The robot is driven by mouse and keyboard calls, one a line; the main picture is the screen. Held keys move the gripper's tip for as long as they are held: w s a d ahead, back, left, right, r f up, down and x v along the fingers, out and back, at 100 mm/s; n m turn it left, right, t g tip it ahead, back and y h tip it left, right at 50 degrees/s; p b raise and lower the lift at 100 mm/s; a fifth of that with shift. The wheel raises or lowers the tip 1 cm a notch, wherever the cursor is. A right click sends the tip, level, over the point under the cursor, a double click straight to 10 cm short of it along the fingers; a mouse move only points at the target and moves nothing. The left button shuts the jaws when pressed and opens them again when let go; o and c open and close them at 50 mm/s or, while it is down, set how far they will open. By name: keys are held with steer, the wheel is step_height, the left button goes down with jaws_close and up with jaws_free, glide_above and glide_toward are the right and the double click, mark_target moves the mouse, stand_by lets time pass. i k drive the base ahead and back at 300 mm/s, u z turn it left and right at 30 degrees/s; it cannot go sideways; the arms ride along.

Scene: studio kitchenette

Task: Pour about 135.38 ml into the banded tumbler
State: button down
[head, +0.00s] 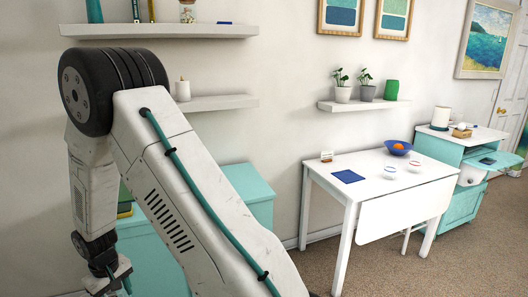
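Two small clear vessels stand on the white table (371,195), one at the left (390,172) and one with a reddish band at the right (414,166). They are too small to tell which is the banded tumbler or whether they hold liquid. My gripper (118,278) is at the lower left, pointing down, far from the table and apart from both vessels. Its fingers are partly seen at the picture's lower part, and I cannot tell whether they are open or shut. No pouring vessel can be made out for certain.
The table also holds a blue bowl (398,148) with an orange item, a blue cloth (348,176) and a small box-like item (327,156). Its front leaf hangs down. A teal cabinet (248,182) stands behind my arm. Carpet (470,260) is free right of the table.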

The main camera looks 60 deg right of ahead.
mark_target(390, 166)
steer(key=z, duration=2.8)
